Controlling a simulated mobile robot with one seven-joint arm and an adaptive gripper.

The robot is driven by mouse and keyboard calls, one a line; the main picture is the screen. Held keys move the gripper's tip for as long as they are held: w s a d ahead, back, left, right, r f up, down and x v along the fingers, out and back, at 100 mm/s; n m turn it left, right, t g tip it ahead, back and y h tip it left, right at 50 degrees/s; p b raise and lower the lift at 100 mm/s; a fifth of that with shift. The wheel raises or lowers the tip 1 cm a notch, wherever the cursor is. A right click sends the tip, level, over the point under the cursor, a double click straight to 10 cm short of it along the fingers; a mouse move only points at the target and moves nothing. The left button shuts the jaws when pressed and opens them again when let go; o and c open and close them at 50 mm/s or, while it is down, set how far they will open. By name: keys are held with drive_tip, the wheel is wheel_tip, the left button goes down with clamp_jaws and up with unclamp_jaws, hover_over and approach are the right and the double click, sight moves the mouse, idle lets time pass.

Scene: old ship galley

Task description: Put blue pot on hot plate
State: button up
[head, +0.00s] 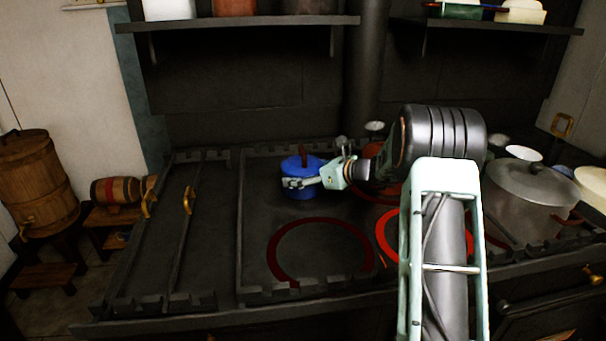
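The blue pot (298,163) is upright over the back middle of the dark stove top, with a brown knob on its lid. My gripper (292,183) reaches in from the right, its fingers across the pot's near side and overlapping it. Whether the fingers are closed on the pot is not clear, and neither is whether the pot touches the stove. A dark red hot plate ring (273,256) lies in front of the pot, bare. A brighter red ring (383,241) lies to its right, partly hidden by my arm.
A large grey lidded pot (528,190) stands on the right, with pale bowls (523,153) behind. A reddish-brown item (373,149) sits behind my wrist. A low notched rail (270,294) edges the stove. The stove's left part (215,230) is clear.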

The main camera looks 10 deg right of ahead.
drive_tip(key=o, duration=1.4)
drive_tip(key=shift+f, duration=0.15)
drive_tip(key=shift+o, duration=1.4)
drive_tip(key=shift+d+r, duration=0.1)
drive_tip(key=shift+r, duration=0.25)
drive_tip(key=v, duration=1.1)
drive_tip(key=shift+s+d+p, duration=0.2)
drive_tip(key=shift+s+p, duration=0.2)
drive_tip(key=shift+r, duration=0.15)
